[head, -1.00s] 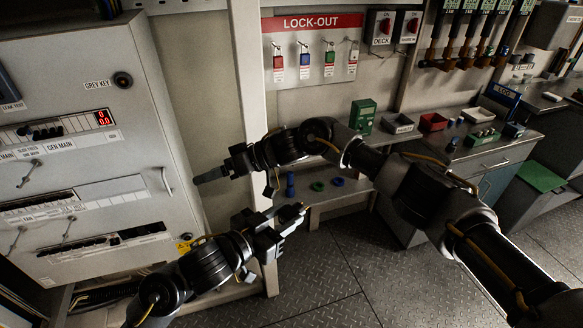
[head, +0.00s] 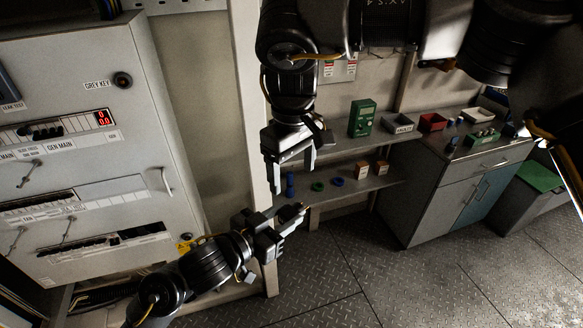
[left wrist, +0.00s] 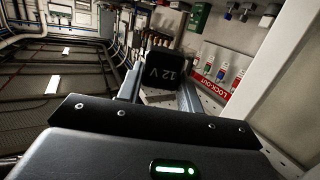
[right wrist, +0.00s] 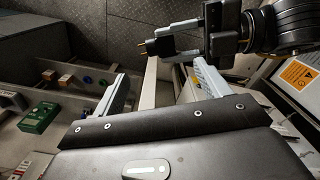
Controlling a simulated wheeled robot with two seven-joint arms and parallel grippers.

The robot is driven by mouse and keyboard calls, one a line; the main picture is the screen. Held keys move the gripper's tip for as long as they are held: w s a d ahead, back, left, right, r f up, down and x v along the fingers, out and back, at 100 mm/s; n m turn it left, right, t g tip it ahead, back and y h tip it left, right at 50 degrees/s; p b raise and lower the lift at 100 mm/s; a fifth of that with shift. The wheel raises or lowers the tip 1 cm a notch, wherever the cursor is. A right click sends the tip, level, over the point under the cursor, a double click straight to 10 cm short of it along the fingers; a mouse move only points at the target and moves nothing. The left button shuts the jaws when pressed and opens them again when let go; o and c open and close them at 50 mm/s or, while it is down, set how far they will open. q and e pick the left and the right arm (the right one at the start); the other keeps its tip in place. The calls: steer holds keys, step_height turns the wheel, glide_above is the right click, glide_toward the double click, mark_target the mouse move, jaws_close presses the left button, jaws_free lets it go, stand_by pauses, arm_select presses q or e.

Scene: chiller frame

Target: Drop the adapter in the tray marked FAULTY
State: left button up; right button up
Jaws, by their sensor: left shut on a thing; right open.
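My left gripper (head: 279,228) is shut on the adapter (left wrist: 166,67), a black block marked 12 V. In the right wrist view the adapter (right wrist: 160,47) shows its metal prongs pointing left, away from the left gripper. My right gripper (head: 290,180) is open and empty, pointing down just above the left one. In the right wrist view its spread fingers (right wrist: 160,72) point toward the adapter, with a gap between. A grey tray (head: 397,121) with a small white front label stands on the bench; the lettering is too small to read surely.
An electrical cabinet (head: 85,150) fills the left.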

mark_target(293, 209)
step_height(293, 209, down, 12)
stand_by(0.6)
steer(key=c, duration=0.9)
arm_select(q)
steer(key=o, duration=1.2)
arm_select(e)
steer(key=shift+c, duration=0.9)
